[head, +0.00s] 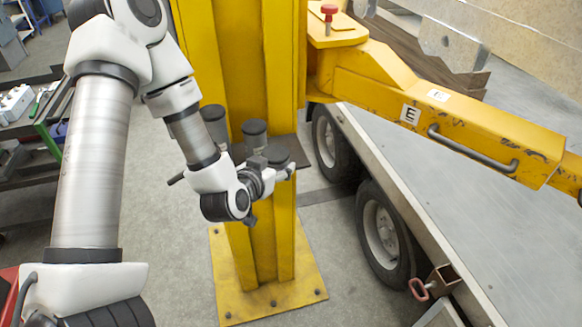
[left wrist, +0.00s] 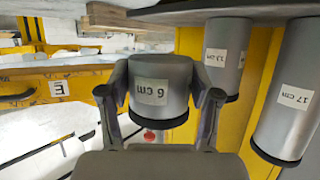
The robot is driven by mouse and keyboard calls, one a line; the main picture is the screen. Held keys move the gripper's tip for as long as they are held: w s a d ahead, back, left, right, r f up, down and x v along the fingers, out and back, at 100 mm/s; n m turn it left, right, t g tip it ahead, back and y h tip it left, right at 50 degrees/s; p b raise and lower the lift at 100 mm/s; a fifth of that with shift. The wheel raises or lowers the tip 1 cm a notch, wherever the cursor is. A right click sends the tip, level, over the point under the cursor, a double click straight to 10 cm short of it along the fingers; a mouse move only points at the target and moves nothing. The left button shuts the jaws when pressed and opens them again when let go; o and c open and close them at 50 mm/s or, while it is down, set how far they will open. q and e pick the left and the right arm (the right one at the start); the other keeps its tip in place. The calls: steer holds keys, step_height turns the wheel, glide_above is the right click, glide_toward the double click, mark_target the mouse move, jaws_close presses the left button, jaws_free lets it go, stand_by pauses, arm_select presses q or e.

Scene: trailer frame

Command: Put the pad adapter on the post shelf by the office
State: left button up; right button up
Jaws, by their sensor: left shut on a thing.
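My left gripper (head: 272,176) is at the yellow post (head: 237,60). Its two fingers (left wrist: 162,105) are shut on the sides of a short grey pad adapter (left wrist: 160,88) with a dark rim and a "6 cm" label that appears upside down. In the head view the held adapter's dark end (head: 274,154) shows just behind the gripper, by the post's dark shelf (head: 288,148). I cannot tell whether it touches the shelf. Two taller adapters stand beside it, labelled 13 cm (left wrist: 223,55) and 17 cm (left wrist: 290,95). My right gripper is out of view.
A yellow lift arm (head: 440,110) marked E reaches right from the post, over the trailer (head: 510,200) and its wheels (head: 382,235). The post's yellow base plate (head: 235,300) is bolted to the floor. A cluttered workbench (head: 25,125) stands at left. Open floor lies between.

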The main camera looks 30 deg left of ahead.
arm_select(q)
steer(key=shift+w+a+f+b, duration=0.1)
steer(key=shift+f+b, duration=0.3)
steer(key=shift+b, duration=0.35)
steer(key=shift+w+a+r, duration=0.1)
steer(key=shift+w+r, duration=0.15)
steer(key=shift+r, duration=0.3)
steer(key=p, duration=0.3)
glide_above(293, 160)
steer(key=shift+s+f, duration=0.15)
steer(key=shift+f, duration=0.25)
steer(key=shift+w+f, duration=0.15)
steer(key=shift+w, duration=0.05)
step_height(293, 160, down, 3)
steer(key=shift+f+p, duration=0.1)
steer(key=shift+p, duration=0.6)
steer(key=shift+w+f, duration=0.1)
steer(key=shift+f, duration=0.1)
steer(key=shift+f+b, duration=0.1)
steer(key=shift+b, duration=0.2)
steer(key=o, duration=1.3)
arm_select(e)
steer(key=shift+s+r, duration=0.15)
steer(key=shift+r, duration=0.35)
arm_select(q)
steer(key=shift+o, duration=0.2)
